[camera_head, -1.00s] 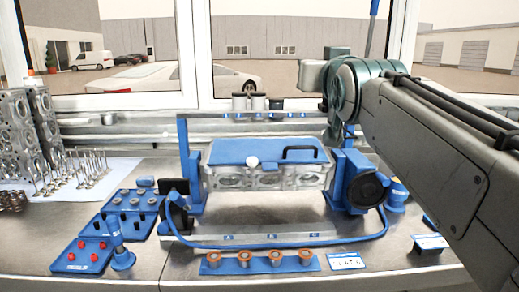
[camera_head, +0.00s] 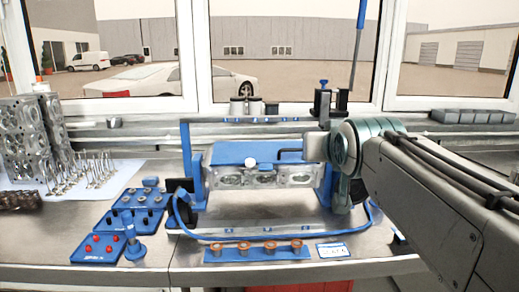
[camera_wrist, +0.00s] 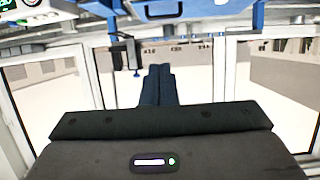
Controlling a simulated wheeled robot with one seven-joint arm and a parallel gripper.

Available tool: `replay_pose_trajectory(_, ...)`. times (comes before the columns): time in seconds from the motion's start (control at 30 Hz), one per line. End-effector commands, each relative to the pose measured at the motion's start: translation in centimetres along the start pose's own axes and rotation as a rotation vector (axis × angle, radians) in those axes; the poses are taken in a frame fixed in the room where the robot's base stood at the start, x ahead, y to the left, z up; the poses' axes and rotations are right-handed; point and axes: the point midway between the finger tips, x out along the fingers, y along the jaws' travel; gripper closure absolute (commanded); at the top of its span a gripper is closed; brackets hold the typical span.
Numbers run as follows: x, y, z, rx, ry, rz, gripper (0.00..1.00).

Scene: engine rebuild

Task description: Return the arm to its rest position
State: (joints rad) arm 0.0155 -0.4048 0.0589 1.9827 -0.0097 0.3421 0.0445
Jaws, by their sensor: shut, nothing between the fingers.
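My arm (camera_head: 440,200) reaches in from the right in the head view, with its green wrist joint (camera_head: 350,150) in front of the right end of the blue work stand. My gripper (camera_wrist: 158,70) shows in the wrist view with its two dark fingers together and nothing between them. In the head view I cannot make out the fingers. The silver cylinder head (camera_head: 262,179) sits in the blue stand (camera_head: 197,190) under a blue cover (camera_head: 232,153); my wrist hides the stand's right side.
Blue trays (camera_head: 100,247) with small parts stand at front left. A blue strip (camera_head: 222,254) with copper-coloured cups lies at the front, beside a label card (camera_head: 333,250). Valves stand on a white sheet (camera_head: 118,180). Grey bins (camera_head: 470,117) are at back right. Windows rise behind the bench.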

Motion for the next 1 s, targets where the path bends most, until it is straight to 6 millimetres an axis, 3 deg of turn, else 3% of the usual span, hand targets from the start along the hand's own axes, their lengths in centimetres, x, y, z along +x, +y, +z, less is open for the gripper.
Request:
replay_pose_trajectory(0.17, -1.0, 1.3, 6.9, 0.008, -0.264, 0.022, 1.0)
replay_pose_trajectory(0.23, -2.2, 1.7, 10.6, 0.011, -0.403, 0.028, 1.0)
replay_pose_trajectory(0.4, -7.0, 2.4, 19.8, 0.021, -0.748, 0.036, 1.0)
replay_pose_trajectory(0.5, -9.4, 2.5, 23.2, 0.025, -0.88, 0.036, 1.0)
replay_pose_trajectory(0.7, -11.3, 2.0, 25.8, 0.027, -0.977, 0.035, 1.0)
replay_pose_trajectory(1.0, -11.2, 2.0, 25.8, 0.027, -0.975, 0.035, 1.0)
